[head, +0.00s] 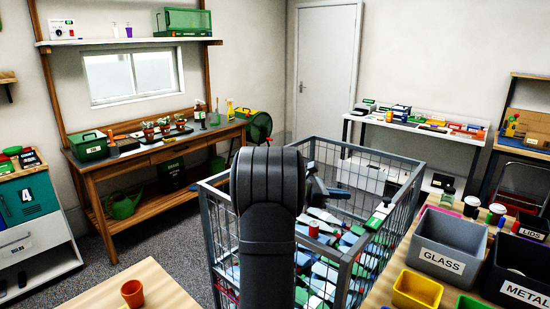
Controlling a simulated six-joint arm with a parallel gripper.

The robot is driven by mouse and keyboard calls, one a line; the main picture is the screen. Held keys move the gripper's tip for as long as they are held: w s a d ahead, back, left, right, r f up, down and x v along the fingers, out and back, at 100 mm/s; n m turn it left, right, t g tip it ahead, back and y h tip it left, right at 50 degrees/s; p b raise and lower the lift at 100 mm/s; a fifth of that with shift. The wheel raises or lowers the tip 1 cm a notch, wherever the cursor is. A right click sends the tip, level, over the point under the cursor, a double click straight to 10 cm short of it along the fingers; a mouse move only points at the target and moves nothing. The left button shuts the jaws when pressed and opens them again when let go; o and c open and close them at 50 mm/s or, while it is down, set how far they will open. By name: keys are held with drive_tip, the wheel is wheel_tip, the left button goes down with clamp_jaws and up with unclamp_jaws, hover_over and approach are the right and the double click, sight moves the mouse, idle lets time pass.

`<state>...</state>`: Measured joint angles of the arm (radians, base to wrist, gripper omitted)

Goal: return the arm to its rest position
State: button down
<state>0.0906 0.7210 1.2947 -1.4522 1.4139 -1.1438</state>
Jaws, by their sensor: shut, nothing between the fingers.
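My arm (268,200) rises in the middle of the head view, in front of the wire cage. My gripper (335,191) shows small and dark just to the right of the arm, over the cage. It is shut and holds nothing. Part of it is hidden behind my arm.
The wire cage (213,240) is filled with many small boxes and packets. A wooden table at lower left (165,290) bears an orange pot (132,293). At right stand a grey GLASS bin (445,262), a yellow bin (417,291) and a METAL bin (520,293).

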drive_tip(key=d+f, duration=0.2)
drive_tip(key=d, duration=0.7)
drive_tip(key=s+a, duration=0.4)
drive_tip(key=s, duration=0.2)
drive_tip(key=shift+s, duration=0.2)
